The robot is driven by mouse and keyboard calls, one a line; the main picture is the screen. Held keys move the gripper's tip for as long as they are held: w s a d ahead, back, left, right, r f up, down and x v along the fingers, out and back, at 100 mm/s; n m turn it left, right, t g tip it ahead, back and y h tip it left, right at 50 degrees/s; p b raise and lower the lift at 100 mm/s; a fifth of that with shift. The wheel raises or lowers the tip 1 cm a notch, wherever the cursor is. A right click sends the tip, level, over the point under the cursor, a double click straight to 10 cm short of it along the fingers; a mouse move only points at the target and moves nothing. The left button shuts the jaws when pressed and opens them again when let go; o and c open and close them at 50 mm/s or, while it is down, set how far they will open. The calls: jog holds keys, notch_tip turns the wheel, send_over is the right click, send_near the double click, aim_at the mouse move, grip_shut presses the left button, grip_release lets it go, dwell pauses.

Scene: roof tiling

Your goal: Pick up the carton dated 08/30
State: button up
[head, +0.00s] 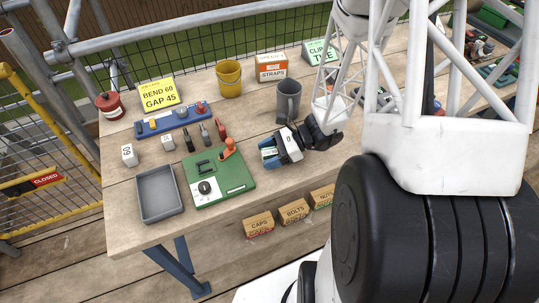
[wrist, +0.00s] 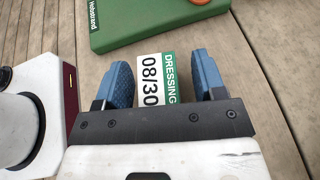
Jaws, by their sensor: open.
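The carton dated 08/30 (wrist: 152,78) is white with a green band reading DRESSING. In the wrist view it shows between the two blue-padded fingers of my gripper (wrist: 162,80), which is open with a finger on each side of it. Whether the fingers touch it I cannot tell. In the head view my gripper (head: 270,153) is low over the table, right of the green board, and the carton is mostly hidden by it. The carton's lower part is hidden behind the gripper body in the wrist view.
The green board (head: 222,180) with an orange clamp lies just left of my gripper. A grey tray (head: 159,217) is at the front left. Boxes marked CAPS (head: 258,224) and BOLTS (head: 293,212) sit below the table's front edge.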

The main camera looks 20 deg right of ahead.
aim_at(268, 151)
jog(key=shift+c, duration=0.5)
jog(key=c, duration=0.9)
jog(key=shift+r, duration=0.1)
jog(key=shift+r, duration=4.9)
